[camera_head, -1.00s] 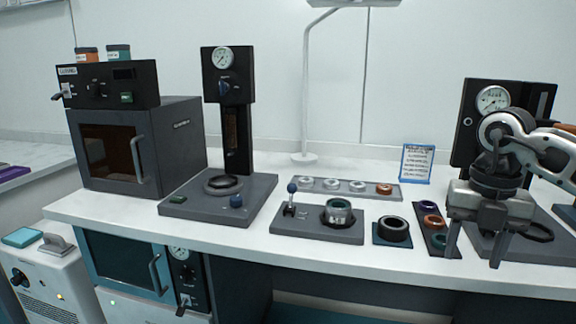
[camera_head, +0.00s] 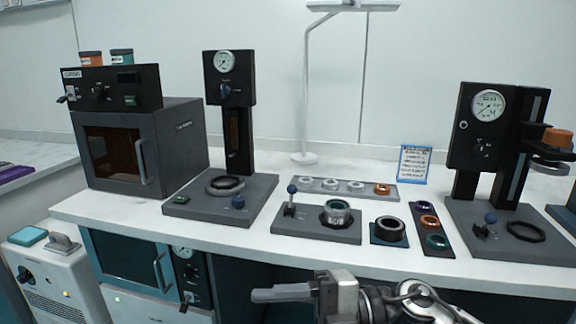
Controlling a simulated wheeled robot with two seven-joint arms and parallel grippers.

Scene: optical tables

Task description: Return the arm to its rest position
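My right gripper (camera_head: 282,293) is at the bottom edge of the head view, in front of the bench and below its top. It lies on its side with its fingers pointing left. Only one finger shows clearly, so I cannot tell whether it is open or shut, and I see nothing held in it. My arm reaches off to the right and is cut off by the bottom edge. My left gripper is not in view.
The white bench (camera_head: 110,216) carries a grey oven (camera_head: 185,135), a gauge press (camera_head: 228,80) and a second gauge stand (camera_head: 480,130). A lever fixture (camera_head: 300,228), a ring on a pad (camera_head: 390,228) and a tray of rings (camera_head: 330,186) stand between them.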

